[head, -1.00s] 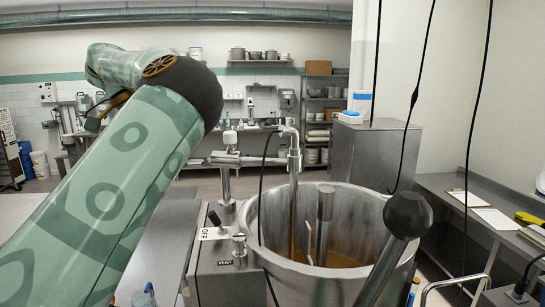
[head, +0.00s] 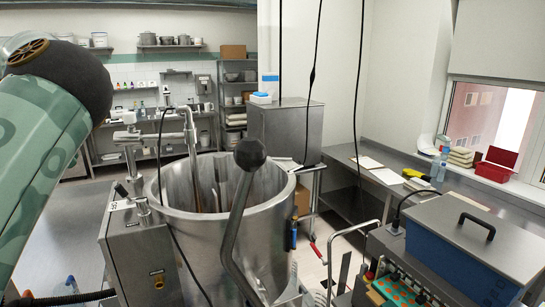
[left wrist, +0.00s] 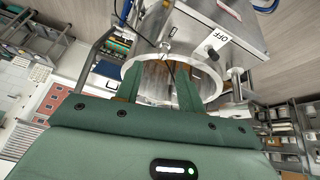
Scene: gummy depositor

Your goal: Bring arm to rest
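My left arm (head: 40,140), green with a dark round joint, rises along the left edge of the head view; its fingers do not show there. In the left wrist view my left gripper (left wrist: 157,78) has its two green fingers apart, with nothing between them. Beyond the fingers is the open steel kettle (left wrist: 150,72), upside down in that view. The kettle (head: 215,240) also stands in the middle of the head view. My right gripper is in neither view.
A lever with a black ball knob (head: 250,153) rises in front of the kettle. A control box (head: 140,262) stands left of it. At right are a blue-sided machine with a grey lid (head: 465,250) and a steel counter (head: 350,190). Cables hang behind the kettle.

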